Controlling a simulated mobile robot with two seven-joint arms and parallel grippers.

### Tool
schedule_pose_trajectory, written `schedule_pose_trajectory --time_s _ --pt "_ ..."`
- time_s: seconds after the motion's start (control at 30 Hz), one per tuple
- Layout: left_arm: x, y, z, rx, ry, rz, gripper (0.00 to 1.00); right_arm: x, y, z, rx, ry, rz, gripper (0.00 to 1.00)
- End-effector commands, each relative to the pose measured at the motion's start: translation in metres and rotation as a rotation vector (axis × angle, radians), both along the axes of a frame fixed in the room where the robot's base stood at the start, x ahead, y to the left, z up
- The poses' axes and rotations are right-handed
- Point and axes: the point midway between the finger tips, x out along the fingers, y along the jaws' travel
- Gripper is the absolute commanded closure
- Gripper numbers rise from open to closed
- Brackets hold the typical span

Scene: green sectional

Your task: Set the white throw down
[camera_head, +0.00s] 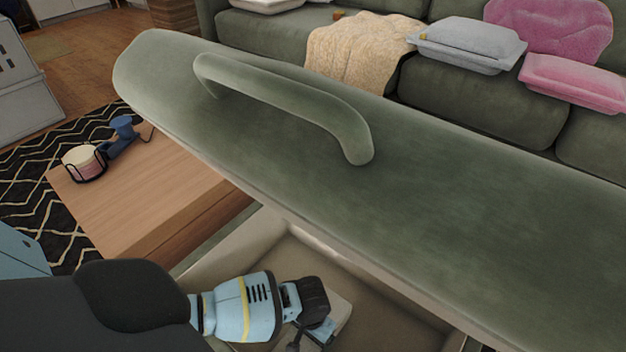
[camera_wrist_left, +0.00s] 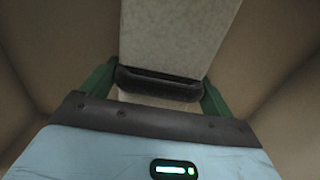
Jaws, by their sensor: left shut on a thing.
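The white throw (camera_wrist_left: 178,38) looks like a flat, folded, off-white block in the left wrist view. In the head view a pale part of it (camera_head: 340,316) shows beside my left gripper (camera_head: 312,333). My left gripper (camera_wrist_left: 160,88) is shut on the throw's near end. It is down inside a beige storage compartment (camera_head: 385,312) below a raised green lid (camera_head: 470,190). I cannot tell whether the throw touches the compartment floor. My right gripper is not in view.
The lid, with its curved green handle (camera_head: 290,98), spans the space above the compartment. A wooden table (camera_head: 150,195) with a candle holder (camera_head: 84,163) stands left. Behind, the green sofa (camera_head: 455,103) bears a cream blanket (camera_head: 360,50), a grey pack (camera_head: 470,42) and a pink pack (camera_head: 575,82).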

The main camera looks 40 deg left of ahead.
Motion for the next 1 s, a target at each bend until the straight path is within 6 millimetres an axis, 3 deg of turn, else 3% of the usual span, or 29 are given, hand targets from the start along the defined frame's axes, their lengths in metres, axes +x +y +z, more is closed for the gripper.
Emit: schedule_pose_trajectory --time_s 0.4,0.43,0.5,0.8,1.0 --pt "0.002 0.0 -0.003 -0.001 -0.003 0.0 0.47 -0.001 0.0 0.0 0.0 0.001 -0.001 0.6" --pt "0.001 0.0 -0.003 0.0 -0.003 0.0 0.09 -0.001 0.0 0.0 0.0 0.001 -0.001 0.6" --pt "0.001 0.0 -0.003 0.0 -0.003 0.0 0.0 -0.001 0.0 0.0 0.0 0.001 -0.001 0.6" --pt "0.001 0.0 0.001 0.0 -0.003 -0.001 0.0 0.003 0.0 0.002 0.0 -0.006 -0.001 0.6" --pt "0.002 0.0 0.031 -0.002 -0.007 0.0 0.0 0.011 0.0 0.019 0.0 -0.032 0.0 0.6"
